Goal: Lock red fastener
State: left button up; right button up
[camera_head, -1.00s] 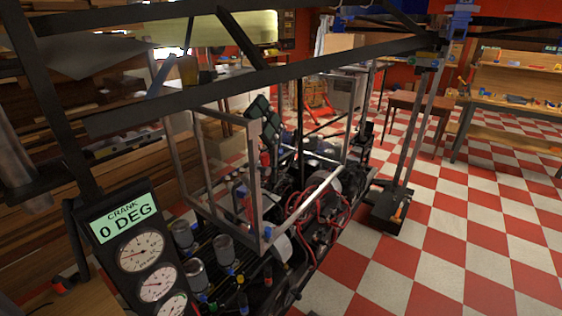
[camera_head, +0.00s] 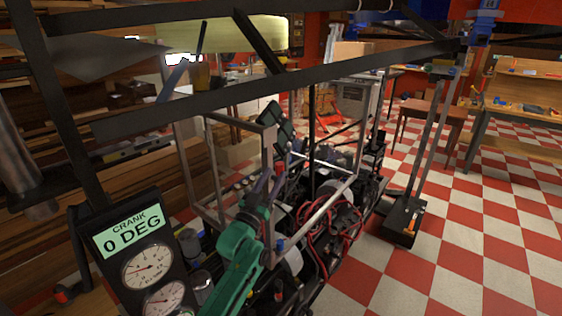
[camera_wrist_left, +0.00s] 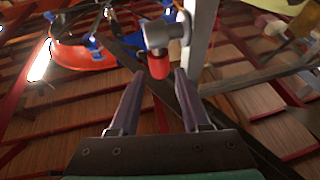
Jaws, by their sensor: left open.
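The red fastener (camera_wrist_left: 159,66) shows in the left wrist view as a short red cylinder below a grey metal fitting (camera_wrist_left: 165,32) beside a pale frame post (camera_wrist_left: 200,40). My left gripper (camera_wrist_left: 160,82) is open, with one finger on each side of the red end in the picture. Whether either finger touches it I cannot tell. In the head view my left gripper (camera_head: 268,188) reaches up from the bottom into the metal frame (camera_head: 209,185) over the engine (camera_head: 315,190). My right gripper is not in view.
A gauge panel (camera_head: 127,240) reading CRANK 0 DEG stands at the lower left. A long dark beam (camera_head: 300,83) crosses above the engine. Red hoses (camera_head: 335,222) lie to the right of my arm. Open checkered floor (camera_head: 470,240) is at the right.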

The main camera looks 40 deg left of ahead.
aim_at(278, 170)
pick_arm(q)
jog(key=x, duration=0.4)
jog(key=shift+w+r+p, duration=0.1)
jog(key=shift+w+p, duration=0.25)
jog(key=shift+w, duration=0.05)
grip_shut()
dwell(1.0)
